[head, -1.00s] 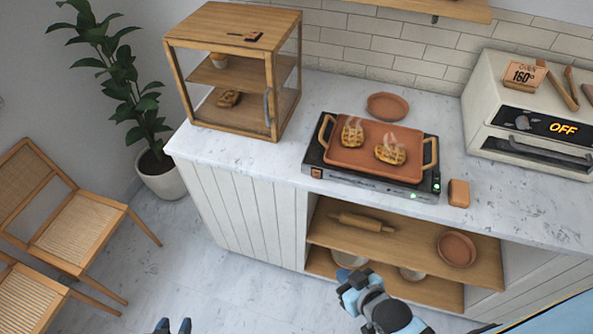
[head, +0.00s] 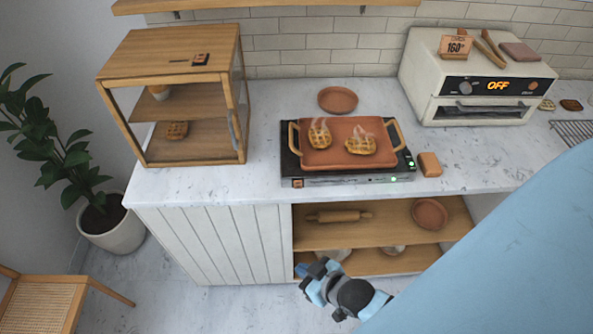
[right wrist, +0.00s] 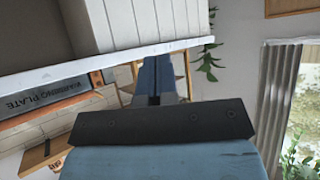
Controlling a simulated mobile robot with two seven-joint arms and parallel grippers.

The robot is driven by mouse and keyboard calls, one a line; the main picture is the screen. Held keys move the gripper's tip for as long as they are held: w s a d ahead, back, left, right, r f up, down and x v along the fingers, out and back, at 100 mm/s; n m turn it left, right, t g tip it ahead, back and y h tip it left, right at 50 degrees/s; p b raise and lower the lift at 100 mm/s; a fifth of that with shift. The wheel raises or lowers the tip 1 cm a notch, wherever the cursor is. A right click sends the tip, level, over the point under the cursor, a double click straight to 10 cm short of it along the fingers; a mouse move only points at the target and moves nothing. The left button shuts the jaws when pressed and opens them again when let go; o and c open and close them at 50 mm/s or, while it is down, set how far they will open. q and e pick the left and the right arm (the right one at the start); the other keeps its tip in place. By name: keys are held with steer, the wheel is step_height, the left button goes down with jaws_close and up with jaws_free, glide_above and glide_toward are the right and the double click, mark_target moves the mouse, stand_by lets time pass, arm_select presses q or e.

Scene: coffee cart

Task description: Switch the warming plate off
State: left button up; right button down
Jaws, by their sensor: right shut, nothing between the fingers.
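The warming plate (head: 345,180) is a dark, flat unit on the counter. A terracotta tray (head: 311,158) with two steaming waffles sits on it. A small orange-brown square (head: 298,182) is at the left of its front face, and green lights (head: 393,179) glow at the right. In the right wrist view the front (right wrist: 45,95) shows upside down with its lettering, and the orange-brown square (right wrist: 96,78) is near it. My right gripper (head: 314,272) is shut and empty, below and in front of the counter, apart from the plate. Its fingers (right wrist: 157,80) point ahead together. My left gripper is out of view.
A brown block (head: 429,164) lies close to the plate's right end. Open shelves (head: 385,232) are below. My blue arm covers the lower right.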

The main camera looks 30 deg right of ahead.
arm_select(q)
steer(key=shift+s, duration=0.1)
arm_select(e)
steer(key=n+t+h+b, duration=0.5)
steer(key=n+h+b, duration=0.6)
steer(key=b, duration=1)
glide_toward(300, 183)
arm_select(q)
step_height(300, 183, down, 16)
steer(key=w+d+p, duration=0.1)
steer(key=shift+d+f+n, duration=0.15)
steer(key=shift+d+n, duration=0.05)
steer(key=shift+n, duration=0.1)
arm_select(e)
steer(key=w+d, duration=0.1)
steer(key=w, duration=0.1)
steer(key=w+d+m+h, duration=0.1)
steer(key=w, duration=0.1)
steer(key=w+d+m+h, duration=0.1)
steer(key=w, duration=0.2)
steer(key=shift+f+t, duration=0.3)
